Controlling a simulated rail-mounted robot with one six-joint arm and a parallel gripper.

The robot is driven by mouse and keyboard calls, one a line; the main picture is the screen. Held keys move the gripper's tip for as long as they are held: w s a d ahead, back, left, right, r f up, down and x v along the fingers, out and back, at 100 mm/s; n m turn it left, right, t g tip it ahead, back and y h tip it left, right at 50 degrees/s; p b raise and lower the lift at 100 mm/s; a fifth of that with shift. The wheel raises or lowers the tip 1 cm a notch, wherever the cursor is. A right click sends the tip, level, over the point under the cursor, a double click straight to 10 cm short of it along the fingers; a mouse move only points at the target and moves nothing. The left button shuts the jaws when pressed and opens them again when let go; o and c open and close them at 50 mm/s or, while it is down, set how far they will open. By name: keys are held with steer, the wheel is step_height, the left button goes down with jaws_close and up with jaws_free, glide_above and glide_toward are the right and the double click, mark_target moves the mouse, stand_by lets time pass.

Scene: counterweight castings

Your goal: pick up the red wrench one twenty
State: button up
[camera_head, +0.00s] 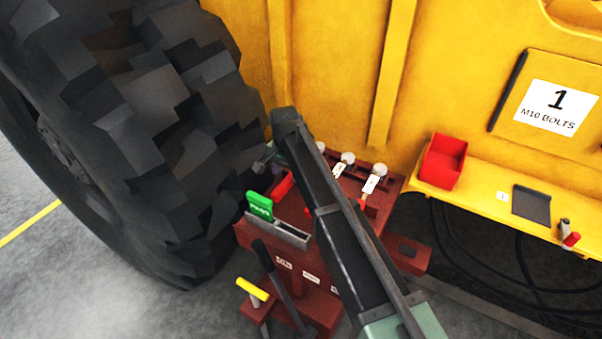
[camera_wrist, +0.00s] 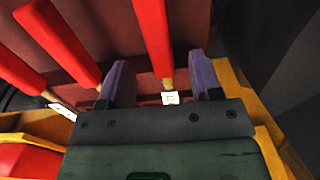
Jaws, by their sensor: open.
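Several red-handled wrenches lie side by side on a dark red rack (camera_head: 262,237). In the wrist view one red handle (camera_wrist: 153,35) runs between the two purple fingers of my gripper (camera_wrist: 159,65). A small white tag (camera_wrist: 170,98) hangs at its end, too small to read. The fingers stand apart on both sides of that handle, with no clear contact. Two more red handles, a near one (camera_wrist: 62,42) and a farther one (camera_wrist: 18,72), lie to the left. In the head view my arm hides much of the rack, and one red handle (camera_head: 283,185) shows beside it.
A large black tyre (camera_head: 150,130) stands close on the left. A yellow machine wall (camera_head: 330,70) rises behind the rack. A red bin (camera_head: 442,161) sits on a yellow ledge at right. A green block (camera_head: 259,206) and a yellow-topped lever (camera_head: 252,290) are at the rack's front.

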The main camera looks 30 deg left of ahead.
mark_target(288, 179)
steer(key=f+b, duration=0.4)
steer(key=f, duration=0.1)
steer(key=shift+w, duration=0.2)
steer(key=shift+r, duration=0.25)
jaws_close()
steer(key=shift+p, duration=0.3)
